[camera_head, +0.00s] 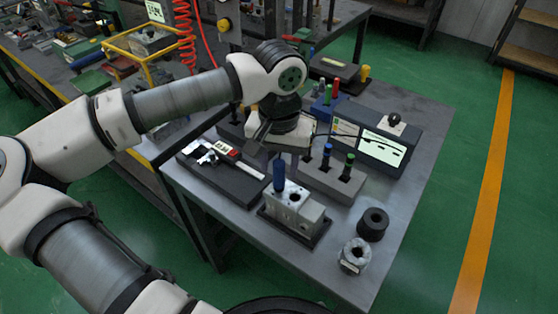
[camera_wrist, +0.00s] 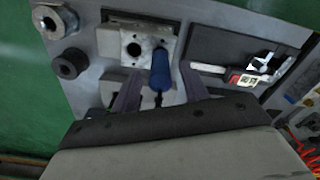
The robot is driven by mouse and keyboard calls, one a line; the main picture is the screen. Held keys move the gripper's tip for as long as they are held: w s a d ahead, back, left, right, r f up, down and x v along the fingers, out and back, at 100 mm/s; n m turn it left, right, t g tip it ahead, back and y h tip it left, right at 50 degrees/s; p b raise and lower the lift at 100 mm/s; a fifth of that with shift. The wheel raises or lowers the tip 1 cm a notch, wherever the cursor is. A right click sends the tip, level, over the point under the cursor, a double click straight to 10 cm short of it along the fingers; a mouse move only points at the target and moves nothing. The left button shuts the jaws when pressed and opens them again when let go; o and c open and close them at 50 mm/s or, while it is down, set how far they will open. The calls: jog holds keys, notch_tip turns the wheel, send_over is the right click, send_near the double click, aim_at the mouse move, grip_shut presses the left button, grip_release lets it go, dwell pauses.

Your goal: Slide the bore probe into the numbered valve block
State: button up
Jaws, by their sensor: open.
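The metal valve block (camera_head: 300,211) sits on a dark base near the front of the bench, with round holes in its top. Its number cannot be read. A blue-handled probe (camera_head: 279,176) stands upright at the block's rear left; whether its lower end is in a bore cannot be told. In the wrist view the blue handle (camera_wrist: 161,72) overlaps the edge of the block (camera_wrist: 129,44), near a second dark hole. My gripper (camera_wrist: 160,78) is open, with one finger on each side of the handle and a gap showing on both sides.
A grey stand (camera_head: 345,189) with blue and green handled probes is right of the block. A black tray (camera_head: 225,177) with a caliper lies left. A black ring (camera_head: 373,224) and a metal hex piece (camera_head: 355,257) stand front right. A display box (camera_head: 400,140) is behind.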

jog(key=shift+r, duration=0.1)
jog(key=shift+r+p, duration=0.6)
jog(key=shift+p, duration=0.25)
notch_tip(320, 180, up, 12)
jog(key=b, duration=0.2)
